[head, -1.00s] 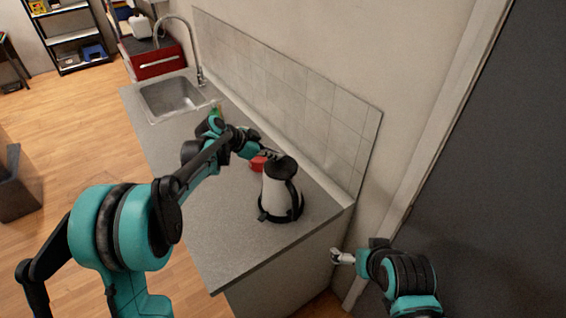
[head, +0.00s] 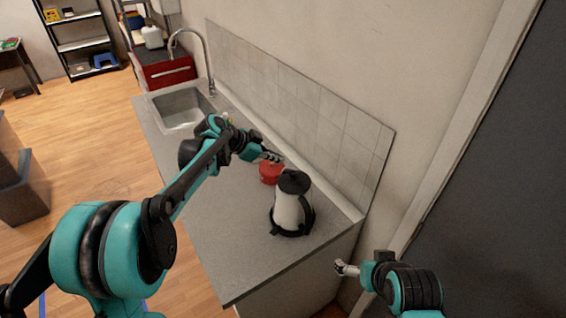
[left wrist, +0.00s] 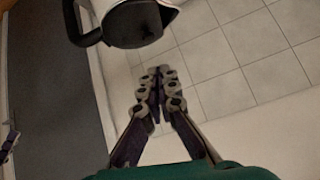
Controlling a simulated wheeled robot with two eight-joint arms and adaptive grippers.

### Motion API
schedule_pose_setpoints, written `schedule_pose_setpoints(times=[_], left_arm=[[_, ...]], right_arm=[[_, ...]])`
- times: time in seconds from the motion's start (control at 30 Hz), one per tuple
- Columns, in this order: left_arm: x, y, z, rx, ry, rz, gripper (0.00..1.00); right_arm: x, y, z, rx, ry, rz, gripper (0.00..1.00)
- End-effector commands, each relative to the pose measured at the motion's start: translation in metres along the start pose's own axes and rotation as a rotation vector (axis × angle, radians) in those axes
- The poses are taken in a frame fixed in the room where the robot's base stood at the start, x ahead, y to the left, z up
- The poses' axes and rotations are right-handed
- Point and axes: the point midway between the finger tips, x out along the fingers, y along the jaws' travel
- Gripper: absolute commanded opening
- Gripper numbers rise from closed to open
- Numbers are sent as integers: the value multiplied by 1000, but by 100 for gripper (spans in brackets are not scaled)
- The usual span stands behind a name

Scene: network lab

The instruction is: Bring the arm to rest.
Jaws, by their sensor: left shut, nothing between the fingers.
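My left arm (head: 195,175) reaches out over the grey counter. Its gripper (head: 274,157) is shut and empty, above and just behind the red object, short of the kettle. In the left wrist view the left gripper (left wrist: 158,75) has its fingers together with nothing between them. My right gripper (head: 342,268) hangs low to the right of the counter's end; it is too small to tell whether it is open or shut.
A white and black kettle (head: 288,208) stands near the counter's (head: 215,240) near end; it also shows in the left wrist view (left wrist: 130,22). A red object (head: 270,174) sits beside it. A sink (head: 182,108) lies farther back. A tiled backsplash (head: 300,100) borders the counter.

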Motion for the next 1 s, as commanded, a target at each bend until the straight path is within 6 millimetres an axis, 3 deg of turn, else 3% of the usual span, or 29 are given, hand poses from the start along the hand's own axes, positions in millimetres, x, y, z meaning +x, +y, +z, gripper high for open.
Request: schedule_pose_setpoints(times=[0.1, 0.23, 0.57, 0.67, 0.77, 1.0], left_arm=[[-26, -1, 0, -1, 1, 1, 0], [-46, -2, 0, 0, 1, 1, 0], [-60, 3, 3, -15, -9, -1, 0], [-61, 22, 16, -79, -48, -21, 0], [-65, 56, 41, -196, -114, -64, 0], [-76, 153, 128, -524, -256, -255, 0]], right_arm=[[-1, 0, -1, 0, 0, 0, 100], [-2, 0, -2, 0, 0, 0, 100], [1, 0, 1, 0, 0, 0, 100], [12, 0, 9, 0, 0, 0, 100], [30, 0, 21, 0, 0, 0, 100], [75, 0, 54, 0, 0, 0, 100]])
